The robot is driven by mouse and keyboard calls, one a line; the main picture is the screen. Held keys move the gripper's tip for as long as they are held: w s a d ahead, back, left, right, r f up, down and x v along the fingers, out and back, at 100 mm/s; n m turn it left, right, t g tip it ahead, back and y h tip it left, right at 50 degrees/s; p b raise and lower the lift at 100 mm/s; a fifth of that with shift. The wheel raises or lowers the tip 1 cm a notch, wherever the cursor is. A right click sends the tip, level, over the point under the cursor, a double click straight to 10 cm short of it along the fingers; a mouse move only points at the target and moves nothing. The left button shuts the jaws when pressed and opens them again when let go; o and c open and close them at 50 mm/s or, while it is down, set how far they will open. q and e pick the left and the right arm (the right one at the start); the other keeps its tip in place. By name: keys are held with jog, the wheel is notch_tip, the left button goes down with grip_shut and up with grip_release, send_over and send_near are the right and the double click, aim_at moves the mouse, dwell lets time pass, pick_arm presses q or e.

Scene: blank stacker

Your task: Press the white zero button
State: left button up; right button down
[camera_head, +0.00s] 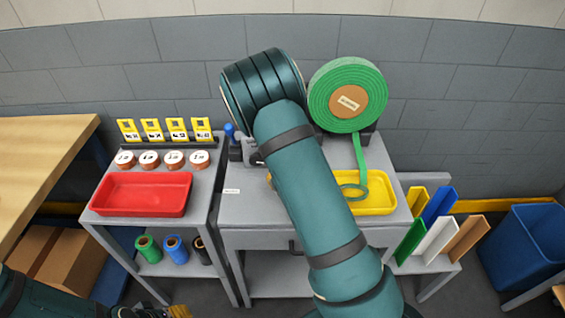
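I cannot make out the white zero button for certain. A small grey device (250,150) with a pale spot on its front stands at the back of the middle bench, beside my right arm, which partly hides it. A blue knob (230,130) is just left of it. My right arm crosses the middle of the view and reaches over the bench; its gripper is hidden behind the arm's thick end.
A green tape roll (321,97) stands at the back right, its strip hanging to a yellow tray (380,204). A red tray (142,209), several copper-sided discs (149,159) and yellow cards (152,128) are on the left stand. A blue bin (520,245) is far right.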

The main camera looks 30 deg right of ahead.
jog(key=shift+w+d, duration=0.1)
dwell(0.7)
jog(key=shift+w+d, duration=0.15)
jog(key=shift+w, duration=0.1)
jog(key=shift+w+d, duration=0.25)
jog(key=shift+w, duration=0.15)
dwell(1.1)
jog(key=shift+s+a+b, duration=0.35)
jog(key=shift+s+a, duration=0.1)
jog(key=shift+s, duration=0.3)
jog(key=shift+s+a+b, duration=0.1)
jog(key=shift+s+a, duration=0.35)
jog(key=shift+s, duration=0.25)
jog(key=shift+s+a+b, duration=0.1)
jog(key=shift+s+a, duration=0.35)
jog(key=shift+s, duration=0.3)
jog(key=shift+s+a+b, duration=0.1)
jog(key=shift+s+a, duration=0.35)
jog(key=shift+s, duration=0.25)
